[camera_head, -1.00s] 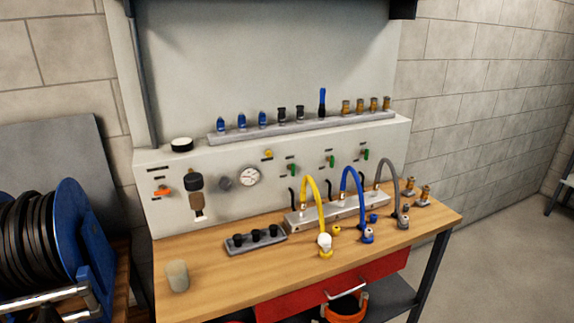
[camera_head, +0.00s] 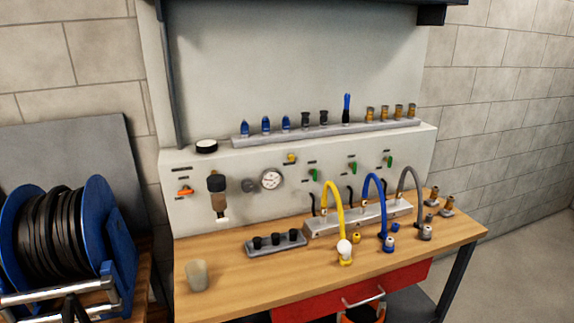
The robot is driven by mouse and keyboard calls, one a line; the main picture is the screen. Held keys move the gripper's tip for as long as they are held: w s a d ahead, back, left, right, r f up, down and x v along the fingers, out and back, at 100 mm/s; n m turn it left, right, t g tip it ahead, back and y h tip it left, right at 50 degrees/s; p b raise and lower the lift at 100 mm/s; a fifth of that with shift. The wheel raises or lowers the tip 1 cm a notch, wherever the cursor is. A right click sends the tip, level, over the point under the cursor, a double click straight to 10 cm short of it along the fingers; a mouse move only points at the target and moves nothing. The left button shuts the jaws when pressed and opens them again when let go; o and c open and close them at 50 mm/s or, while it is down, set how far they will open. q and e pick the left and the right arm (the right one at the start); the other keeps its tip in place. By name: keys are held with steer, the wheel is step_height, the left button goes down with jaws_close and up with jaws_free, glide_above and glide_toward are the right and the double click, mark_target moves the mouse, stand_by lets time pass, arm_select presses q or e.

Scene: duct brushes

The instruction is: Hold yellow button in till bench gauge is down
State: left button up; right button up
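The yellow button (camera_head: 291,158) is a small round knob on the pale upright panel behind the bench. The bench gauge (camera_head: 271,179) is a round white dial just below and left of it. Its needle is too small to read. Neither gripper is in view. A bare metal part that may belong to my arm shows at the lower left, but no fingers are seen.
The wooden bench top (camera_head: 235,260) carries a grey cup (camera_head: 197,275), a block with black plugs (camera_head: 277,243) and a manifold with yellow (camera_head: 327,205), blue (camera_head: 368,187) and grey (camera_head: 402,185) hoses. A blue hose reel (camera_head: 97,215) stands left. The front bench middle is clear.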

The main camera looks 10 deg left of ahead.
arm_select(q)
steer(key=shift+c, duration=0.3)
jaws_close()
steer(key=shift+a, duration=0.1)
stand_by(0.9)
